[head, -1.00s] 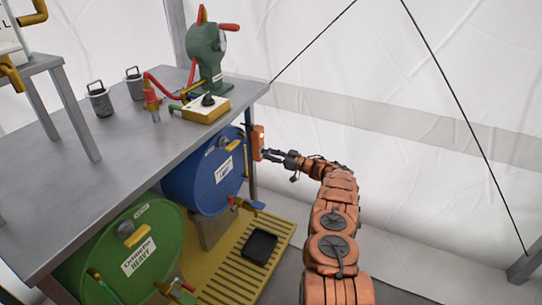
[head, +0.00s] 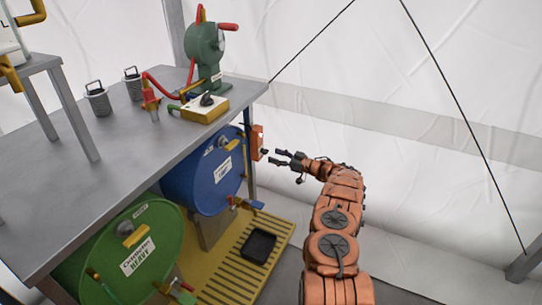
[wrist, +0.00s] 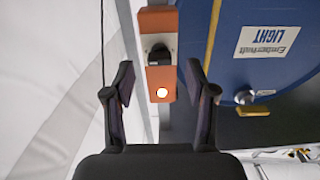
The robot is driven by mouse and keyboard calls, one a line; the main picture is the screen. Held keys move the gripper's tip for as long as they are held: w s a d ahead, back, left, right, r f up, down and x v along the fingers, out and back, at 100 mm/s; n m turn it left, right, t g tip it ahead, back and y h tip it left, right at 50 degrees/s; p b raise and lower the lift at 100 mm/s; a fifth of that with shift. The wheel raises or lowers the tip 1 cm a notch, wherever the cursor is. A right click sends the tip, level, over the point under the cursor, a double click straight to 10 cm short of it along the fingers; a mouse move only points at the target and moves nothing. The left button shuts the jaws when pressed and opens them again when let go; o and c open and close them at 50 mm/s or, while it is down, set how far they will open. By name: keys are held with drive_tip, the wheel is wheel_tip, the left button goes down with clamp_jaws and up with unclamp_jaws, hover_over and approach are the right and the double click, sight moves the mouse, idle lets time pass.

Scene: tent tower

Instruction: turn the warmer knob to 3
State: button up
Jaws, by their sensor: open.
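An orange box (head: 258,138) is fixed to the table's far right leg, beside the blue drum. In the wrist view the orange box (wrist: 157,20) carries a black knob (wrist: 158,55) with a lit round lamp (wrist: 162,93) below it. Any numbers around the knob are too small to read. My gripper (head: 277,157) is open and empty, a short gap to the right of the box in the head view. In the wrist view my gripper (wrist: 160,84) has its fingers spread on either side of the box, with the knob visible between and beyond them.
The blue drum (head: 190,185) stands close beside the box; a green drum (head: 105,260) is nearer. A yellow box (head: 205,113) with another black knob sits on the grey table (head: 100,150). White tent wall (head: 400,150) lies to the right.

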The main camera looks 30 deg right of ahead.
drive_tip(key=v, duration=0.9)
drive_tip(key=shift+a, duration=0.1)
